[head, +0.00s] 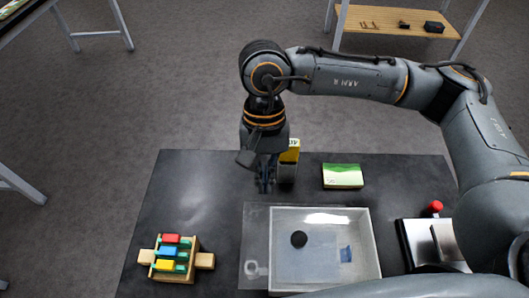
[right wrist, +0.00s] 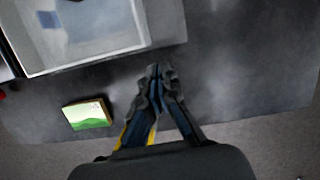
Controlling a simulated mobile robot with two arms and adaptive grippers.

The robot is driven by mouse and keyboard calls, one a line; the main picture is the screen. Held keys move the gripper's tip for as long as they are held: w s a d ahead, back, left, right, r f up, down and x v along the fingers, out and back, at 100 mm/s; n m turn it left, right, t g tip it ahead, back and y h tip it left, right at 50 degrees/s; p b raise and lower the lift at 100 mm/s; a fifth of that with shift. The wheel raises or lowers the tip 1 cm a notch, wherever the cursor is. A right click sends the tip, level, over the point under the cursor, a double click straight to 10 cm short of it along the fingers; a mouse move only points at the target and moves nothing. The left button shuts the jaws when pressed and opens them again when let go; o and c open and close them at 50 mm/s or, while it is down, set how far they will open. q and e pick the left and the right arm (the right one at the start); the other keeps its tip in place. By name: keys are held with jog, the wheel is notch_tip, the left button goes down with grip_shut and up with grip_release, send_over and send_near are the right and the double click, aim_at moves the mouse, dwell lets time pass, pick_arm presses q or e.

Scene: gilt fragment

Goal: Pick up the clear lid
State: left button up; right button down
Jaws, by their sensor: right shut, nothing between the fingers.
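The clear lid (head: 256,222) is a see-through sheet in the head view, showing along the left side of the white bin (head: 374,245). A pale ring-like shape shows near its front left corner. I cannot tell whether it lies flat on the table or partly under the bin. My right gripper (head: 264,188) is shut and empty above the table, behind the lid and apart from it. Its fingers also show in the right wrist view (right wrist: 159,70), with their tips together. My left gripper is not in view.
A yellow-topped box (head: 289,155) stands beside the right gripper. A green box (head: 342,176), a red-knobbed device (head: 434,208) and a wooden block toy (head: 170,257) stand around. The table's back left is clear.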

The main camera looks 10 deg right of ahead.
aim_at(266, 214)
jog(key=shift+s+a, duration=0.15)
jog(key=shift+s, duration=0.45)
jog(key=s+b, duration=0.2)
jog(key=s, duration=0.1)
jog(key=shift+s+a+f, duration=0.1)
jog(key=shift+a+f, duration=0.1)
jog(key=shift+a, duration=0.15)
jog(key=shift+s+r, duration=0.15)
jog(key=shift+s, duration=0.15)
